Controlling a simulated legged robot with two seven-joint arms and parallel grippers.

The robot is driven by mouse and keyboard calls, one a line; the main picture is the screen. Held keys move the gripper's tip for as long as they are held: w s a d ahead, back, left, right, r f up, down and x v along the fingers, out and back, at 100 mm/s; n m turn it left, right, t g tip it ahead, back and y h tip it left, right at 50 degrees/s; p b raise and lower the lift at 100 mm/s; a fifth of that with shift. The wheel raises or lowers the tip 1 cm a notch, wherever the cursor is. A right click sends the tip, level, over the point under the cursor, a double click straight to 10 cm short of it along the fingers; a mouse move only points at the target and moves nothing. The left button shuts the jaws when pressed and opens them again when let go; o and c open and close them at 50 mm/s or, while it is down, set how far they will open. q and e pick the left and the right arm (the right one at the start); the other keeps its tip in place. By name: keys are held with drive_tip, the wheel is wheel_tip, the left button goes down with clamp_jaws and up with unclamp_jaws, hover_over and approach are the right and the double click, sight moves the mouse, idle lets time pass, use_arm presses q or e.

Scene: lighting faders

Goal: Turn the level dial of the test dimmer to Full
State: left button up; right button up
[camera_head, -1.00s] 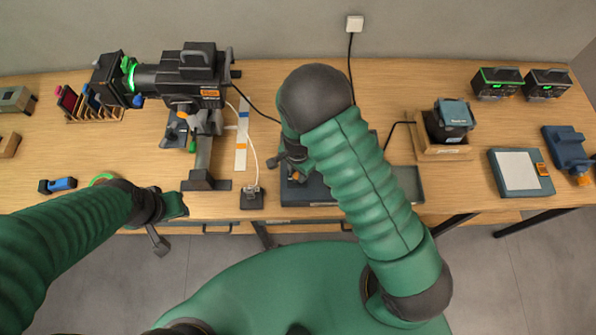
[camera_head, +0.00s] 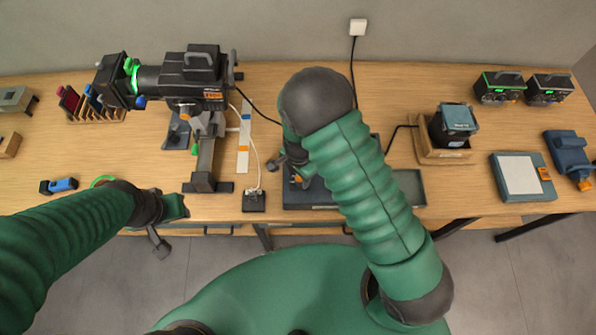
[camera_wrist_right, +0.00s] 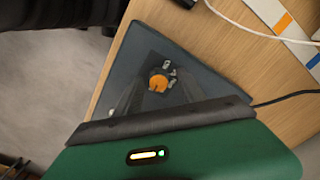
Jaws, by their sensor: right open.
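The test dimmer appears to be the dark flat box (camera_head: 310,197) at the table's front edge, mostly hidden by my right arm in the head view. Its orange dial (camera_head: 297,180) shows just left of the arm. In the right wrist view the orange dial (camera_wrist_right: 158,83) sits on the dark panel (camera_wrist_right: 205,75), with small light marks beside it. My right gripper (camera_wrist_right: 157,92) is open, its dark fingers on either side of the dial; I cannot tell whether they touch it. My left gripper (camera_head: 172,222) is over the table's front edge, apart from the dimmer; its jaw state is unclear.
A spotlight (camera_head: 190,78) on a stand is at the back left. A small cabled box (camera_head: 254,201) and a striped strip (camera_head: 244,140) lie left of the dimmer. A shallow tray (camera_head: 410,188) is right of my arm. A wooden stand (camera_head: 428,155) holds a dark block.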

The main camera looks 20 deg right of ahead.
sight(298, 178)
wheel_tip(298, 178, up, 16)
drive_tip(key=b, duration=0.1)
drive_tip(key=shift+w+r+b, duration=0.15)
drive_tip(key=shift+r+b, duration=0.1)
drive_tip(key=shift+b, duration=0.05)
drive_tip(key=s+d+f+n+t+b, duration=0.2)
drive_tip(key=s+d+f+n+b, duration=0.4)
drive_tip(key=n, duration=0.6)
drive_tip(key=s+f+b, duration=0.2)
drive_tip(key=s+b, duration=0.1)
drive_tip(key=shift+s+d+f+t+b, duration=0.3)
drive_tip(key=shift+s+d+b, duration=0.05)
drive_tip(key=shift+b, duration=0.05)
drive_tip(key=shift+s+d, duration=0.1)
drive_tip(key=shift+d, duration=0.15)
